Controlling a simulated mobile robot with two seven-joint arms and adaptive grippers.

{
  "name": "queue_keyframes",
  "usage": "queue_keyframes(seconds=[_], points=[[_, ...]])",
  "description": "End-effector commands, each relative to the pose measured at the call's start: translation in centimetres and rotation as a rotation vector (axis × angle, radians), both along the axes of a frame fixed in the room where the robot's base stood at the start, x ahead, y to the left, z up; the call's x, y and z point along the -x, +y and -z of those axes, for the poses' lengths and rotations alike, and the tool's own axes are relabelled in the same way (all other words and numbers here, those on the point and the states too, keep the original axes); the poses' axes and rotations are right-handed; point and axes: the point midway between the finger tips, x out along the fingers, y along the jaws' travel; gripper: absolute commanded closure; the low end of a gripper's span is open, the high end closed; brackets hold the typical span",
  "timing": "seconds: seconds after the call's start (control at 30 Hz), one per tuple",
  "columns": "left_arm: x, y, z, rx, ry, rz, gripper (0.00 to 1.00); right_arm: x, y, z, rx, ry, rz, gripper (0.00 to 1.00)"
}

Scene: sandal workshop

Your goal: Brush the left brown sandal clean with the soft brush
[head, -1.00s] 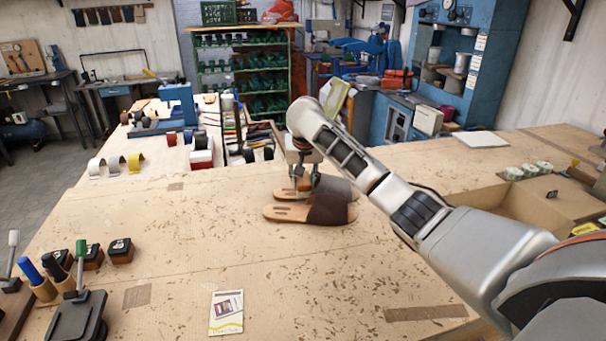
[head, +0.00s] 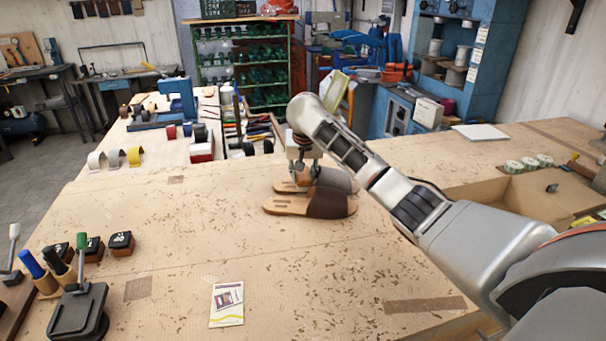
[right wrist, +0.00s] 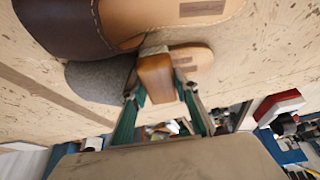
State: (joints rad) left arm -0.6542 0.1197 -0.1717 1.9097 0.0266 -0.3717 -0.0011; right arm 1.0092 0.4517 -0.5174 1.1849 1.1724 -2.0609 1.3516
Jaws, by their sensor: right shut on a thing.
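A brown-strapped sandal (head: 322,205) with a tan sole lies on the workbench (head: 230,250), its strap end to the right. A grey-strapped sandal (head: 335,178) lies just behind it. My right gripper (head: 302,178) is above the grey sandal's sole, behind the brown one. In the right wrist view, my right gripper (right wrist: 160,90) is shut on a wooden-backed brush (right wrist: 154,76). The brown sandal (right wrist: 62,25) is at the top left there and the grey strap (right wrist: 100,78) below it. My left gripper is out of view.
A card (head: 227,304) lies at the front of the bench. Dark blocks (head: 121,243) and a black stand (head: 78,312) are at the front left. Rolls of tape (head: 530,163) sit at the right. The bench in front of the sandals is free, with scattered specks.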

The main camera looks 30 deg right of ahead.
Motion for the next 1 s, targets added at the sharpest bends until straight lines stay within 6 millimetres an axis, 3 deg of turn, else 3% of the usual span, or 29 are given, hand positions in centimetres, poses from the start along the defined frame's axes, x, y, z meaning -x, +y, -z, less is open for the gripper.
queue_keyframes(seconds=[0.6, 1.0], points=[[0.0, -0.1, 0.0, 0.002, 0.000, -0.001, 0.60, -0.1, 0.0, 0.5, -0.001, 0.000, 0.000, 0.92], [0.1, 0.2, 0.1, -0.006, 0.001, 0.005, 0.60, -1.6, -0.7, 0.5, -0.002, 0.000, 0.001, 0.92]])
